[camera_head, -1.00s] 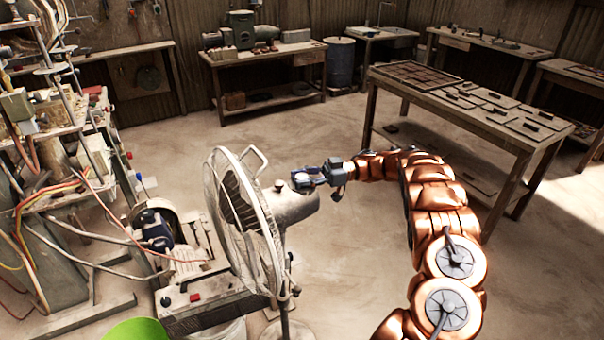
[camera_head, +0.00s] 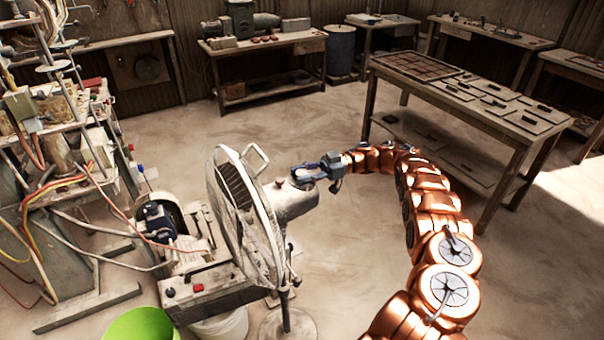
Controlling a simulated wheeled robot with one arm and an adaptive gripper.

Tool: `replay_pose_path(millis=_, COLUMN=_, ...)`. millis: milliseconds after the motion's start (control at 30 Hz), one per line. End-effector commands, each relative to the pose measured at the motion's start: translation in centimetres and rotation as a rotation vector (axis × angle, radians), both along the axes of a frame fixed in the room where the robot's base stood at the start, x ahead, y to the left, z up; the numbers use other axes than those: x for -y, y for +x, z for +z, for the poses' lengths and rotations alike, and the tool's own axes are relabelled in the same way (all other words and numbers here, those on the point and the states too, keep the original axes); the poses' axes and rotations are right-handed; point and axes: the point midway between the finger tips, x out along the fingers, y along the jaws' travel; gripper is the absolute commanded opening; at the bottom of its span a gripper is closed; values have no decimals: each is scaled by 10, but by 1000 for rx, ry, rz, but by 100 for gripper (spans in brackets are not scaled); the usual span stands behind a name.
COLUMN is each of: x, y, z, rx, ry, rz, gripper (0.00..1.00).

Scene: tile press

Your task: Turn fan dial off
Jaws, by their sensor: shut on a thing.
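The fan (camera_head: 243,212) stands at the middle left on a pole with a round base (camera_head: 288,324). Its grey motor housing (camera_head: 290,203) sticks out to the right behind the round cage. My gripper (camera_head: 302,177) reaches in from the right and is at the top of the housing, shut on the fan dial. The dial is hidden by the fingers, so its turn position cannot be told. My copper-coloured arm curves down to the lower right.
A machine with a blue motor (camera_head: 158,222) and a red button stands left of the fan. A green bucket (camera_head: 140,326) is below. A wooden table (camera_head: 455,112) with tiles stands at the right. Open floor (camera_head: 345,235) lies between fan and arm.

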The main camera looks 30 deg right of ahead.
Motion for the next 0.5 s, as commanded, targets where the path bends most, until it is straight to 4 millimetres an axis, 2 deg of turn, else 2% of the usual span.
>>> replay_pose_path(millis=300, x=0, y=0, z=0, rx=0, ry=0, rz=0, gripper=5)
replay_pose_path(millis=333, x=0, y=0, z=0, rx=0, ry=0, rz=0, gripper=43)
replay_pose_path(millis=500, x=0, y=0, z=0, rx=0, ry=0, rz=0, gripper=60)
